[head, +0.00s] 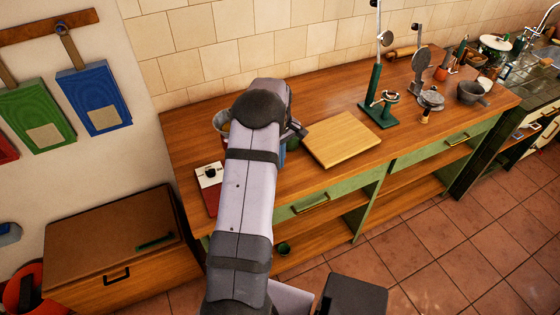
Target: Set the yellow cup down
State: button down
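My arm reaches over the wooden counter (310,85) and blocks much of its left part. My gripper (297,131) shows only as a dark piece to the right of the arm's end, near the cutting board's left edge. Its fingertips are hidden, so I cannot tell whether it is open or shut. I cannot make out the yellow cup; it may be hidden behind my arm. A sliver of something blue (281,157) shows below the gripper, beside the arm.
A wooden cutting board (342,140) lies right of my arm. A metal bowl or pot (219,120) is partly hidden left of it. A white card with a black knob (209,174) lies at the front left. A green stand (378,112) rises behind the board. Counter is bare between board and wall.

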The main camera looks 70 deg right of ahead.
jog(key=shift+s, duration=0.1)
jog(key=shift+s+a, duration=0.35)
jog(key=shift+s, duration=0.2)
jog(key=shift+s+a+r+b, duration=0.15)
jog(key=shift+s+a+r, duration=0.15)
jog(key=shift+s, duration=0.25)
jog(key=shift+s+a+r+b, duration=0.15)
jog(key=shift+s+a+r, duration=0.15)
jog(key=shift+s, duration=0.25)
notch_tip(320, 180, up, 9)
jog(key=b, duration=0.2)
jog(key=shift+a, duration=0.1)
